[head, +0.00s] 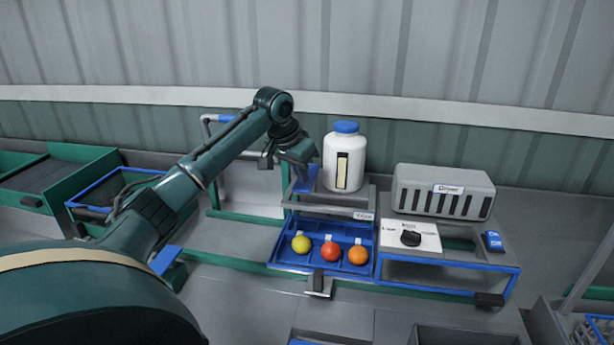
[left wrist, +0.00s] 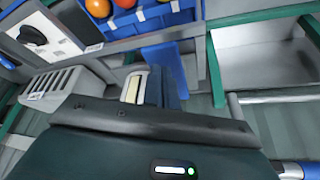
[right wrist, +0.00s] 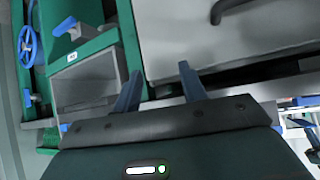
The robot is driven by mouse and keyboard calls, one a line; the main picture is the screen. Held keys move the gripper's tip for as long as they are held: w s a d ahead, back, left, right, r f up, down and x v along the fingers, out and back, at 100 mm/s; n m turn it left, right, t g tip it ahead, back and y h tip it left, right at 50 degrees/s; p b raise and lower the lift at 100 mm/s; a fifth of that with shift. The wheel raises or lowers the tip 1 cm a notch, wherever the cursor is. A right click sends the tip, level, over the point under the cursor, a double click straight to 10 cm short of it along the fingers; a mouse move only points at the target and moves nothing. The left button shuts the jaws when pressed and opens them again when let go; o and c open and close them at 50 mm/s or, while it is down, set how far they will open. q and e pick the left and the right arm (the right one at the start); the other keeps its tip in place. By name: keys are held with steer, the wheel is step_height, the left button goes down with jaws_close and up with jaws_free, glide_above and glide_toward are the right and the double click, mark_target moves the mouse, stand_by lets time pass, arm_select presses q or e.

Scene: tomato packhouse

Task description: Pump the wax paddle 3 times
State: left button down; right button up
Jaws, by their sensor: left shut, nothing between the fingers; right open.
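In the left wrist view a blue plate (left wrist: 163,58) lies just ahead of my left fingers (left wrist: 165,92). The left fingers are shut with nothing between them. Fingers and plate are both blue, so I cannot tell whether they touch. A white tank with a blue cap (head: 345,150) stands right of the gripper. My right gripper (right wrist: 158,88) is open and empty in the right wrist view; it is out of the head view.
A blue tray (head: 283,262) holds a yellow, a red and an orange tomato in front of the tank. A grey slotted box (head: 442,190) and a white panel with a black knob (head: 410,238) stand to the right. Green-framed conveyors (head: 50,178) are at the left.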

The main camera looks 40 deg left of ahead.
mark_target(301, 187)
arm_select(q)
steer(key=shift+f, duration=0.1)
stand_by(0.4)
steer(key=shift+f+b, duration=0.35)
steer(key=shift+f, duration=1.55)
steer(key=shift+r, duration=0.1)
steer(key=shift+r+p, duration=0.35)
steer(key=shift+r, duration=1.75)
step_height(301, 187, up, 5)
